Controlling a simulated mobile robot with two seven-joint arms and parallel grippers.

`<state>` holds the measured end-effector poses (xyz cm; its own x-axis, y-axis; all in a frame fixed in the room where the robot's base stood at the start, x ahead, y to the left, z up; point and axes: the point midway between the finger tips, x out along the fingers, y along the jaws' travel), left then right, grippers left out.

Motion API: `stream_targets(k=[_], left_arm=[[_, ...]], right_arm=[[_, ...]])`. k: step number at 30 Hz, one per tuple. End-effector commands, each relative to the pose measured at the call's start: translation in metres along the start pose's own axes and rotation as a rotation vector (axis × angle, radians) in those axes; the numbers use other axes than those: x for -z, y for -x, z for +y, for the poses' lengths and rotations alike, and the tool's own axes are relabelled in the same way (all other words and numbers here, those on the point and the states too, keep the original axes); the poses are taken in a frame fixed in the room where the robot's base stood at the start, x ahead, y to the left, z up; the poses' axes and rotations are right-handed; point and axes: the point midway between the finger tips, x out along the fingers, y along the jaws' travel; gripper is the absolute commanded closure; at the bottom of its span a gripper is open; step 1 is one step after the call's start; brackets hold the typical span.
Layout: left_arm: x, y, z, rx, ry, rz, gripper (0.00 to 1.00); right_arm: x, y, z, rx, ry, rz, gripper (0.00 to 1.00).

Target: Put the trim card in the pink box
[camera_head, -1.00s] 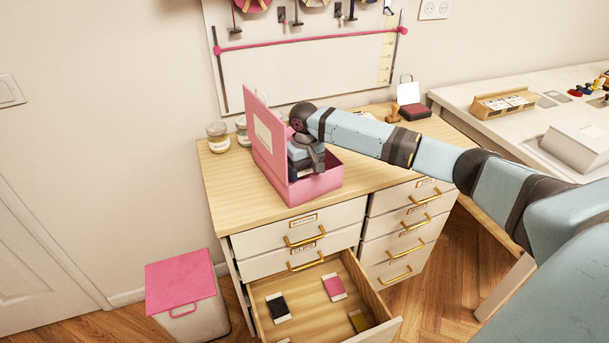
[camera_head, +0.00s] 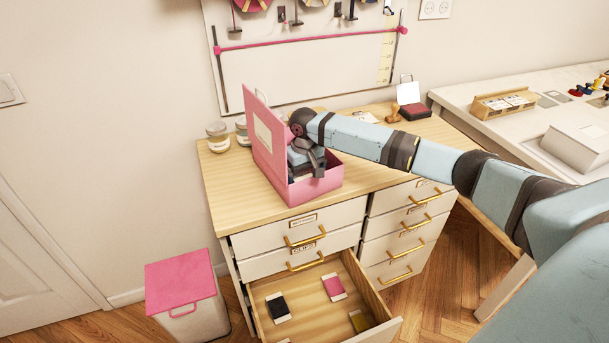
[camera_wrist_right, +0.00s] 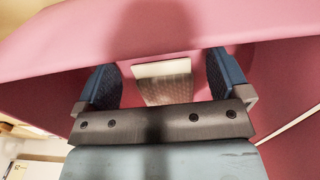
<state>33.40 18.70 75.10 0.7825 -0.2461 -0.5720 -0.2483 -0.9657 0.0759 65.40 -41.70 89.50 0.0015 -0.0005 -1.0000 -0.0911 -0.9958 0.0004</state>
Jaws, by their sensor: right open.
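The pink box (camera_head: 318,188) stands on the wooden cabinet top with its lid (camera_head: 263,138) raised. My right gripper (camera_head: 303,168) reaches down into the box. In the right wrist view my right gripper (camera_wrist_right: 162,85) is open, its two blue-padded fingers apart. A card (camera_wrist_right: 165,82) with a pale band and a greyish patterned part lies inside the box, between and beyond the fingers, and no finger appears to touch it. The box's pink wall (camera_wrist_right: 160,35) shows above it. In the head view the gripper and box wall hide this card. My left gripper is not in view.
An open drawer (camera_head: 372,287) below holds several cards, including a black one (camera_head: 278,308) and a magenta one (camera_head: 334,287). Jars (camera_head: 217,137) stand left of the box. A stamp pad (camera_head: 412,110) lies at the back right. A pink-lidded bin (camera_head: 181,280) stands on the floor.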

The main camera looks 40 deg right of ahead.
Motion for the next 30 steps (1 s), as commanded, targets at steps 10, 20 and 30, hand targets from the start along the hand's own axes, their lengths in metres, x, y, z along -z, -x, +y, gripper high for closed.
stream_targets(k=[10,20,30], left_arm=[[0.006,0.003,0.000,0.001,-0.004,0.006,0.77],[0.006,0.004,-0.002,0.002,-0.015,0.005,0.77],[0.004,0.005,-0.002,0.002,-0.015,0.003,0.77]], right_arm=[[0.001,0.067,0.000,0.001,0.000,0.004,0.05],[0.001,0.115,0.000,0.001,0.000,0.001,0.05],[0.000,0.119,0.000,0.000,0.000,0.000,0.05]])
